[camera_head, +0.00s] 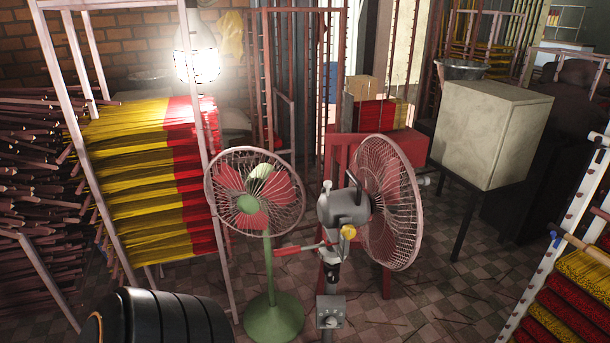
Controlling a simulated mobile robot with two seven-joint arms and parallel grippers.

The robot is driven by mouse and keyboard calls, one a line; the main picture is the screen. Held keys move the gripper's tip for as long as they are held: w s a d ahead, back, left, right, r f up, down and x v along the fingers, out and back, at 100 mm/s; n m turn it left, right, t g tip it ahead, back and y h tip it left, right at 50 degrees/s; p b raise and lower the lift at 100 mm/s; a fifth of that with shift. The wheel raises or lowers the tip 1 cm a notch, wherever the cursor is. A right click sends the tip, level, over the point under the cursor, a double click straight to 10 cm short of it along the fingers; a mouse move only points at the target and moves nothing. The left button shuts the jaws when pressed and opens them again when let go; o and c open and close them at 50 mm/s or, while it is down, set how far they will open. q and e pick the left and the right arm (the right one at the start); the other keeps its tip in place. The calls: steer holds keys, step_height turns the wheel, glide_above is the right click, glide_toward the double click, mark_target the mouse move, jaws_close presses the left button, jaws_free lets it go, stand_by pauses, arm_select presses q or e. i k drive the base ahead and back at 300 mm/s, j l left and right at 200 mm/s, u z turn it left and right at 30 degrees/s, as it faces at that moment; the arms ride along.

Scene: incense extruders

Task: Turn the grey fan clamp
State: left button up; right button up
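The grey fan (345,208) stands right of centre, its round cage (392,205) turned to the right. Below the housing, a grey clamp-like joint (330,254) sits on the pole. A thin bar with a red grip (288,250) reaches left from about that height; I cannot tell exactly where it joins. A grey control box (331,312) is lower on the pole. Neither of my grippers is in view.
A green fan (254,195) on a round base (273,318) stands close on the left. A black ribbed object (165,318) fills the bottom left. Incense racks (209,120) stand left and right. A pale box (490,135) stands behind right. Tiled floor (425,300) is mostly clear.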

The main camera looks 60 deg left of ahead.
mark_target(333, 277)
steer(key=j+u, duration=0.1)
steer(key=u, duration=1.55)
